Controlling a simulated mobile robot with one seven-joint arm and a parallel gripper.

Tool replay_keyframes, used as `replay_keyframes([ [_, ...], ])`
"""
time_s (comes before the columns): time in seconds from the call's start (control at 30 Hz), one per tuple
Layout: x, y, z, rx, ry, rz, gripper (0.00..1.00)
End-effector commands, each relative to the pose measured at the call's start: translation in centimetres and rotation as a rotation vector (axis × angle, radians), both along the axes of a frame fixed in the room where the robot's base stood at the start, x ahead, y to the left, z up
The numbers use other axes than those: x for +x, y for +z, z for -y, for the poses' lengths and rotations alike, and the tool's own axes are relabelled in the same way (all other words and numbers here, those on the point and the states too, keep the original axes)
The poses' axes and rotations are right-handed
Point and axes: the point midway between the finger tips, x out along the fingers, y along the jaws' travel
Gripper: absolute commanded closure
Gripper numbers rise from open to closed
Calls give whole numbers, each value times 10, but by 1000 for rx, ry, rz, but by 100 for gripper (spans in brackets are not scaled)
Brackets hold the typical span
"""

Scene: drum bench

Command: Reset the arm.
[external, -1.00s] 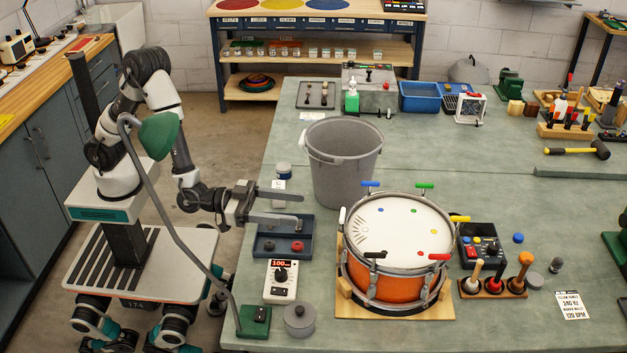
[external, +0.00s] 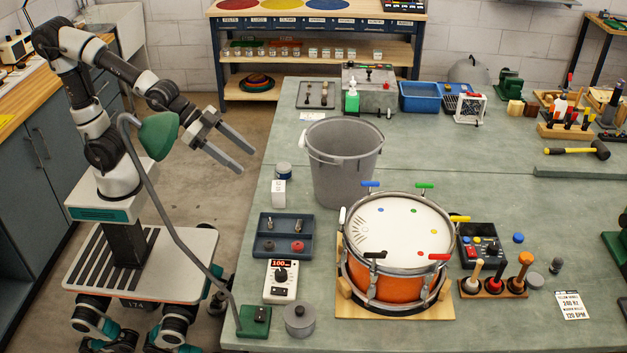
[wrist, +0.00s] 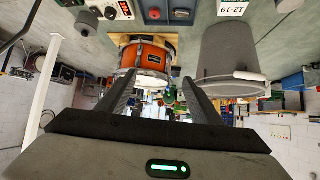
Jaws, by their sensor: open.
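My gripper (external: 236,154) is open and empty in the external view, held in the air left of the bench (external: 262,192), with its fingers pointing down and to the right. My arm is raised and folded up over my base. In the wrist view, my two fingers (wrist: 158,98) are spread apart with nothing between them. The orange drum (wrist: 148,58) and the grey bucket (wrist: 225,55) appear upside down beyond the fingers.
On the bench are the grey bucket (external: 322,177), the drum (external: 395,290), a dark blue tray (external: 285,245) with small parts, and a meter (external: 281,281). A green lamp (external: 159,134) on a curved grey stem stands near my arm. Open floor lies left of the bench.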

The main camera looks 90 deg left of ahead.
Motion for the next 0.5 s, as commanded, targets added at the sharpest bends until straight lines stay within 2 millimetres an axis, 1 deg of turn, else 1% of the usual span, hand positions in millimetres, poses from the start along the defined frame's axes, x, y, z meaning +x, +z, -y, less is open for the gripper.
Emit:
replay_keyframes([
  [0.03,-24,5,-17,9,25,-45,41],
  [0.1,-56,3,-36,19,55,-122,41],
  [0.2,-97,0,-57,28,98,-215,41],
  [0.27,-119,-2,-68,30,122,-263,41],
  [0.3,-134,-3,-74,31,137,-292,41],
  [0.47,-189,-10,-95,29,198,-403,41],
  [0.5,-195,2,-97,29,204,-419,41],
])
